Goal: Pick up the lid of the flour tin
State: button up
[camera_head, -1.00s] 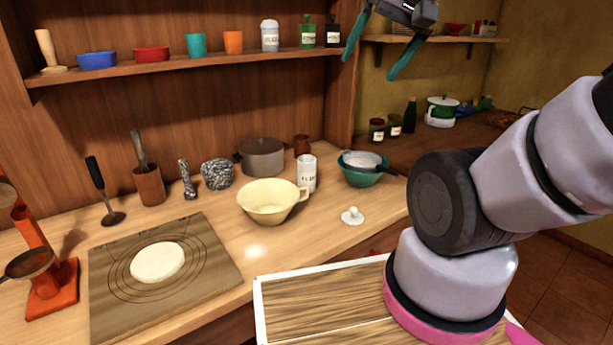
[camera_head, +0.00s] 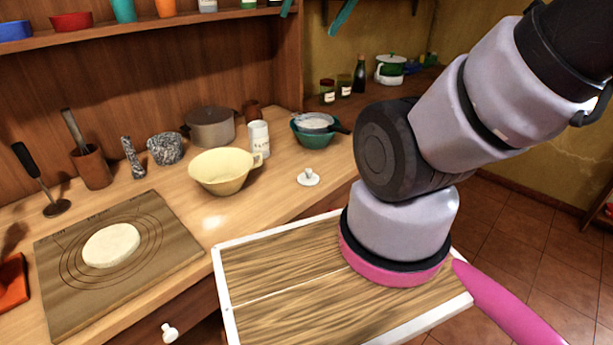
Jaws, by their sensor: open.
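A small white lid with a round knob (camera_head: 308,178) lies on the wooden counter, right of the cream mixing bowl (camera_head: 222,171). A white labelled tin (camera_head: 258,140) stands upright behind the bowl; its label is too small to read surely, but it looks like the flour tin. The lid lies apart from it, nearer the counter's front edge. My gripper (camera_head: 312,18) shows only by its teal fingertips at the top edge. They are spread apart and empty, high above the counter and far from the lid.
A teal bowl with a sieve (camera_head: 315,128) stands behind the lid. A grey pot (camera_head: 210,128) is behind the mixing bowl. A board with dough (camera_head: 110,246) lies at left. A shelf (camera_head: 150,28) crosses the back wall. The counter around the lid is clear.

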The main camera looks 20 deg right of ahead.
aim_at(308, 178)
jog(key=k+l+u, duration=0.2)
jog(key=l+u, duration=0.15)
jog(key=k+l+u, duration=0.35)
jog(key=i, duration=0.1)
